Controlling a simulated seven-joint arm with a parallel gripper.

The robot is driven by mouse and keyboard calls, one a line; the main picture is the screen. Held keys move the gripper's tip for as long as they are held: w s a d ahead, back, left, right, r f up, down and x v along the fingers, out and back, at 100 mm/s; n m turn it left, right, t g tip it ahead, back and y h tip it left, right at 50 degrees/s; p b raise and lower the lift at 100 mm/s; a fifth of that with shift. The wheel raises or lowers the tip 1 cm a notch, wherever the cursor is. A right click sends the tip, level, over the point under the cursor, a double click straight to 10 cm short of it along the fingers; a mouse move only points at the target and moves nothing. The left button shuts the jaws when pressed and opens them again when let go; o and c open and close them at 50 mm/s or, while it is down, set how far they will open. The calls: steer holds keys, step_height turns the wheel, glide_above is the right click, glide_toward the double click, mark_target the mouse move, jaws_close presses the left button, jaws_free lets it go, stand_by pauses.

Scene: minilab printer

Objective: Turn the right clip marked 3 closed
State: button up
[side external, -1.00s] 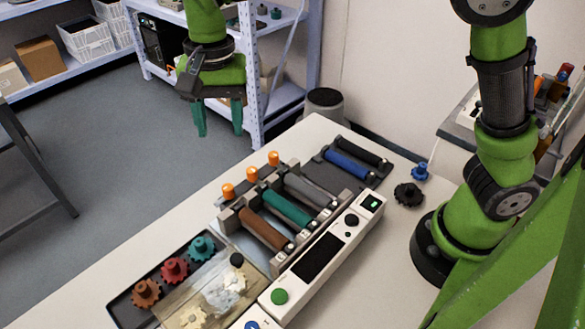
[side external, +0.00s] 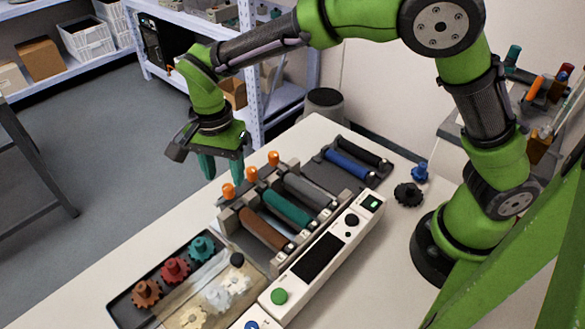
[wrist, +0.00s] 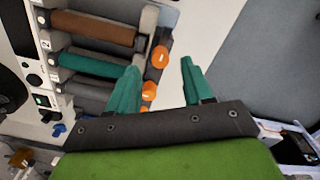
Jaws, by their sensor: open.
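The printer holds a brown roller (side external: 264,229), a teal roller (side external: 287,209) and a grey roller (side external: 309,190) side by side. An orange-topped clip stands at the far end of each: left (side external: 228,191), middle (side external: 252,174) and right (side external: 274,158). Small white tags sit at the near ends; I cannot read a 3 surely. My gripper (side external: 223,172) is open and empty, fingers down, above and behind the left and middle clips. In the wrist view my gripper (wrist: 163,66) shows two orange tops (wrist: 160,57), the lower one (wrist: 148,91) partly behind a finger.
A control panel (side external: 318,256) runs along the printer's near side. A gear tray (side external: 122,304) is at left, and a dark tray with blue and black rollers (side external: 347,165) at back right.

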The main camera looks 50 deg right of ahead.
mark_target(227, 187)
steer(key=shift+f, duration=1.85)
jaws_close()
